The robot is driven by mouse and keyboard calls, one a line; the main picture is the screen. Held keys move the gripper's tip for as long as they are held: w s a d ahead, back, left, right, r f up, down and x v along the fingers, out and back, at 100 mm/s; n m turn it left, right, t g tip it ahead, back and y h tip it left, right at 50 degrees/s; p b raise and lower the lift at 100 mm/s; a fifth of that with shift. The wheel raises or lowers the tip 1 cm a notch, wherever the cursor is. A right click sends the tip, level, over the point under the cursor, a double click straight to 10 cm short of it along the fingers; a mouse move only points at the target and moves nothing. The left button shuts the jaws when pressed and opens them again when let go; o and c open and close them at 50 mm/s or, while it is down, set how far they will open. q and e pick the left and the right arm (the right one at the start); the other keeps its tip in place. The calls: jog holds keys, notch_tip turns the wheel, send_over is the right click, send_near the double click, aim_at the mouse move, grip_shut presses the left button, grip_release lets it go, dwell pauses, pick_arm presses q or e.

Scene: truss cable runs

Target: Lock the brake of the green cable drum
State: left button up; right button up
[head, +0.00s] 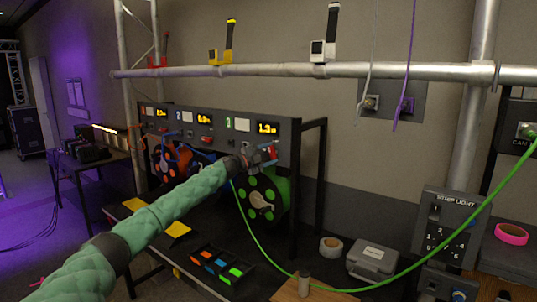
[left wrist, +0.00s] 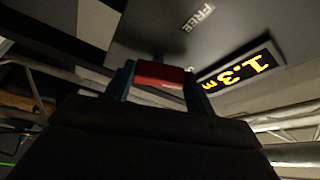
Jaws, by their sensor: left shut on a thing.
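The green cable drum (head: 252,183) sits at the right end of the black drum rack, below a display (head: 268,128) reading 1.3 m. My left gripper (head: 268,153) is at the rack front just above this drum. In the left wrist view its blue fingers (left wrist: 160,82) are shut on a red brake handle (left wrist: 160,73). A label reading FREE (left wrist: 198,18) shows on the panel beyond, near the yellow display (left wrist: 238,74). The rest of the brake and any other label are mostly hidden. My right gripper is not in view.
Orange (head: 167,165) and blue drums stand further left in the rack. The green cable (head: 405,277) sags from the drum across the bench to a socket at right. A tape roll (head: 331,248) and a grey case (head: 372,260) lie on the bench. A truss pipe (head: 270,70) crosses above.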

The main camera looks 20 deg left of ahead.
pick_arm(q)
jog(key=m+g+p, duration=0.1)
jog(key=m, duration=0.2)
jog(key=shift+d+r+m+y, duration=0.1)
jog(key=shift+m+y, duration=0.2)
jog(key=shift+m, duration=0.1)
jog(key=shift+m+g, duration=0.3)
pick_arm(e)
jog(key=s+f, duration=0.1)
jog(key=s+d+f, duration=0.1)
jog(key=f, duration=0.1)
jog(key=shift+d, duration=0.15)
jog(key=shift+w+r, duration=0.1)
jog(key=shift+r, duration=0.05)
pick_arm(q)
jog(key=o, duration=1)
jog(key=shift+s, duration=0.1)
